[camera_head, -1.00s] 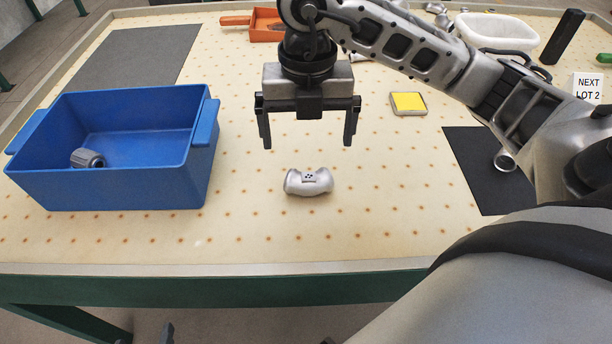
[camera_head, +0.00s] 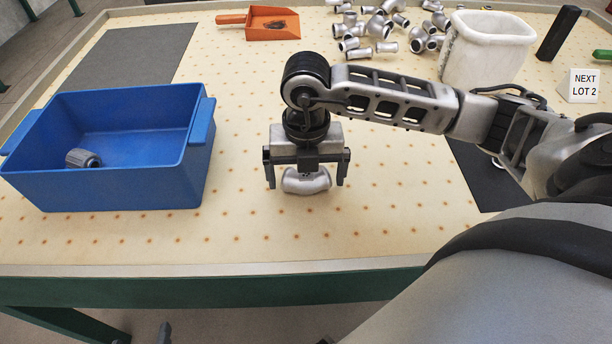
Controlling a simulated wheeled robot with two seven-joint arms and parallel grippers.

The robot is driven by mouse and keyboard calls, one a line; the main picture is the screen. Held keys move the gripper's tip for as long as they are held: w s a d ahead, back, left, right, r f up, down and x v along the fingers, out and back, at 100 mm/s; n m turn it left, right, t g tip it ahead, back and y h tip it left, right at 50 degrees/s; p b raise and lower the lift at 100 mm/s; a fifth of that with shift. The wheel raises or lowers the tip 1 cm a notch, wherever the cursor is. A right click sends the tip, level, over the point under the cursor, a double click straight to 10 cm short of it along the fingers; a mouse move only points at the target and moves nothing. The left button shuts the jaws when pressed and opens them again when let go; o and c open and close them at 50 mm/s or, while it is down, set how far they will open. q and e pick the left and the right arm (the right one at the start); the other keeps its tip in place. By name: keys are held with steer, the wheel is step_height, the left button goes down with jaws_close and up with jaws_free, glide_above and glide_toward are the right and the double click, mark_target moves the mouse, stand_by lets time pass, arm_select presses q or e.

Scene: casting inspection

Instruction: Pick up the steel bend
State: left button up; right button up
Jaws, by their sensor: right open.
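The steel bend (camera_head: 308,183) is a short, shiny silver curved pipe piece lying on the perforated cream table. Its upper part is hidden behind my right gripper. My right gripper (camera_head: 307,184) points down over the bend and is open, with one finger at each side of it. A small gap shows between the bend and the fingers, most clearly on the right. I cannot tell whether the left finger touches it. My left gripper is not in view.
A blue bin (camera_head: 120,188) holding a grey ribbed fitting (camera_head: 83,158) stands at left. Several silver pipe fittings (camera_head: 385,47) lie loose at the back, near a white container (camera_head: 487,48) and an orange dustpan (camera_head: 270,24). Dark mats (camera_head: 135,52) lie left and right. The front middle is clear.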

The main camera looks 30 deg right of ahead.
steer(key=shift+r, duration=0.15)
steer(key=c, duration=1.3)
